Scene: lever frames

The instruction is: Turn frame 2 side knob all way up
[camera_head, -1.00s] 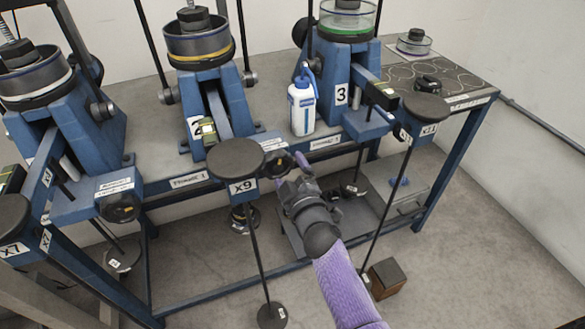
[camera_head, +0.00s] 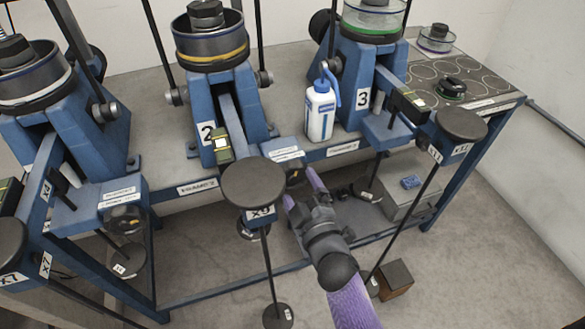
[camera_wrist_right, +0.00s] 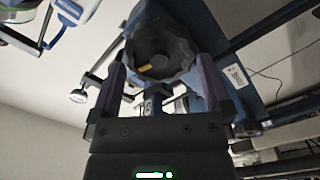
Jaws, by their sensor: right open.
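Frame 2 (camera_head: 243,105) is a blue lever frame with a "2" label, its lever arm running forward to a round black pad (camera_head: 252,183). Its dark side knob (camera_head: 295,177) sits on the blue block right of the pad. In the right wrist view the knob (camera_wrist_right: 160,48) is large, black and ribbed, with a small orange mark. My right gripper (camera_head: 303,187) is open, its purple fingers reaching to the knob. In the wrist view the gripper (camera_wrist_right: 160,75) has one finger on each side of the knob; contact cannot be told. My left gripper is not in view.
A white and blue bottle (camera_head: 320,110) stands on the bench between frames 2 and 3. Frame 3 (camera_head: 375,75) is to the right, another blue frame (camera_head: 60,125) to the left. Hanging rods and weights (camera_head: 278,316) are below. A brown block (camera_head: 396,278) lies on the floor.

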